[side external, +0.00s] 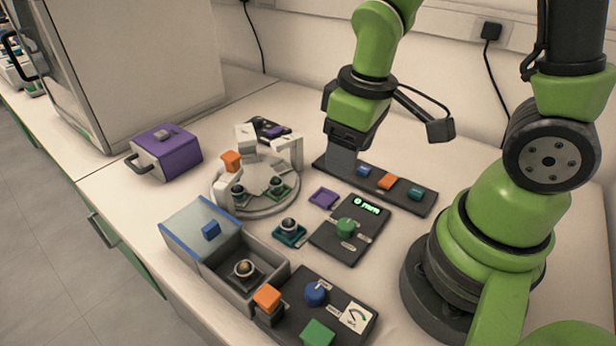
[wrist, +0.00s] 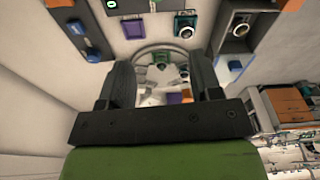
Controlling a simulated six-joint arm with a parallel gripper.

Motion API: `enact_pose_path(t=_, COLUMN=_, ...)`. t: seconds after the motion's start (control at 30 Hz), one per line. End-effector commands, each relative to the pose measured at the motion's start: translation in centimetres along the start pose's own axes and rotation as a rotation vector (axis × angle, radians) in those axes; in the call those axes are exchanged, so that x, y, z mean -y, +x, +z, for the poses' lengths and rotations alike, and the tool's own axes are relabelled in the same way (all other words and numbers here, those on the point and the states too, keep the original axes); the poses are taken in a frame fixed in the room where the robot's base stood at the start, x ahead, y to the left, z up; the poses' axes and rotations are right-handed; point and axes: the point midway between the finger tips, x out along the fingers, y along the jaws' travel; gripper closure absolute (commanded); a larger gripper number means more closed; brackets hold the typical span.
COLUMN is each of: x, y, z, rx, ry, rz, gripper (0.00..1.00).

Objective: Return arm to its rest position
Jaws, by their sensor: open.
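My gripper (side external: 341,158) points down over the left end of a long dark button strip (side external: 405,195) at the back of the bench. Its fingers hide that end of the strip, and I cannot tell whether they touch it. In the wrist view my gripper (wrist: 161,72) shows two dark fingers set apart with nothing held between them. The round white stage (wrist: 163,55) appears beyond the gap. My arm is bent, with its wrist out to the left of its base.
The round white stage (side external: 255,205) stands left of my gripper, with a purple box (side external: 165,152) further left. A dial panel (side external: 350,228), a teal holder (side external: 289,236), a glass-lidded grey box (side external: 250,291) and a front control panel (side external: 335,312) crowd the bench.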

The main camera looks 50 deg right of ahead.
Motion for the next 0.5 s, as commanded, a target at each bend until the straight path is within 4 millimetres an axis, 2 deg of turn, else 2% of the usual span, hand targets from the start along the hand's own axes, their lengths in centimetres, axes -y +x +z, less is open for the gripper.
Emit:
enact_pose_path(t=0.03, x=0.0, y=-1.9, z=-0.3, rx=-0.061, ry=0.049, rz=-0.003, gripper=0.42)
enact_pose_path(t=0.1, x=0.2, y=-4.3, z=-0.4, rx=-0.129, ry=0.122, rz=-0.017, gripper=0.42)
enact_pose_path(t=0.3, x=1.0, y=-10.4, z=1.0, rx=-0.314, ry=0.309, rz=-0.09, gripper=0.42)
enact_pose_path(t=0.5, x=2.0, y=-14.2, z=3.1, rx=-0.443, ry=0.43, rz=-0.175, gripper=0.42)
